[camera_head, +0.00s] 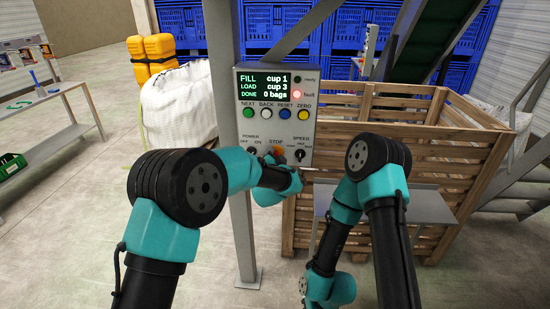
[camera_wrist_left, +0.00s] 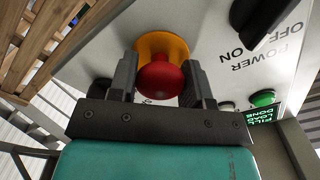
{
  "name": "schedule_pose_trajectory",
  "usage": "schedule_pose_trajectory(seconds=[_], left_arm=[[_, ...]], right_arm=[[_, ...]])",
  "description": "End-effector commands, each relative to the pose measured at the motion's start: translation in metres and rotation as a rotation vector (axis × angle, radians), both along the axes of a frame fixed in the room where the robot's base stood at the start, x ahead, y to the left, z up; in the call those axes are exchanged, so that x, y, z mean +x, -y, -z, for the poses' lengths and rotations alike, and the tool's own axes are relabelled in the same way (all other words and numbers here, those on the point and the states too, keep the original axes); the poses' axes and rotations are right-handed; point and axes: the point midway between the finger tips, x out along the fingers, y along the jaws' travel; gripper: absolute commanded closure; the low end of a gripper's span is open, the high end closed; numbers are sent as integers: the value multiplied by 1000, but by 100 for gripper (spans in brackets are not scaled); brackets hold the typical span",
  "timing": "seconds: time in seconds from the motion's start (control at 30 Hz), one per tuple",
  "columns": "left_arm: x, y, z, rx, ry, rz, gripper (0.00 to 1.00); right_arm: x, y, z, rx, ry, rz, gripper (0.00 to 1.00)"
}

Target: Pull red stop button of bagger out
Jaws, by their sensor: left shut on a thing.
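The control box (camera_head: 300,85) of the bagger is fixed on a grey post. Its red stop button (camera_wrist_left: 160,78) sits on a yellow-orange collar (camera_wrist_left: 162,44) in the left wrist view. In the head view the button is mostly hidden by my left gripper (camera_head: 280,160), below the STOP label. The left gripper's two dark fingers (camera_wrist_left: 163,80) stand on either side of the red button and are shut on it. My right arm hangs down at the right in the head view, and its gripper is not visible.
The POWER knob (camera_wrist_left: 265,20) is close to the left gripper. A wooden crate (camera_head: 440,150) stands behind the right arm, with a grey metal shelf (camera_head: 428,207) in front. A white bulk bag (camera_head: 180,105) stands left of the post (camera_head: 245,240).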

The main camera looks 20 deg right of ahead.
Motion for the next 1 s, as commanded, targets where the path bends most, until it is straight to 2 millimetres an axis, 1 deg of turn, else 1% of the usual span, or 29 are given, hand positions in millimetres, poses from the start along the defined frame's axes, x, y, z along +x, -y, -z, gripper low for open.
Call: schedule_pose_trajectory(seconds=[0.03, 0.1, 0.4, 0.63, 0.67, 0.9, 1.0], left_arm=[[0, 0, 0, 0, 0, 0, 94], [0, 0, 0, 0, 0, 0, 98], [-13, -5, 0, 1, 0, 1, 98], [-13, -5, 1, 1, -1, 0, 98], [-13, -5, 1, 1, -1, 0, 53], [-13, -5, 0, 0, 0, 0, 30], [-12, -5, 0, 0, 0, 0, 29]], right_arm=[[0, 0, 0, 0, 0, 0, 100], [0, 0, 0, 0, 0, 0, 100], [0, 0, 0, 0, 0, 0, 100], [0, 0, 0, 0, 0, 0, 100], [0, 0, 0, 0, 0, 0, 100], [0, 0, 0, 0, 0, 0, 100], [0, 0, 0, 0, 0, 0, 100]])
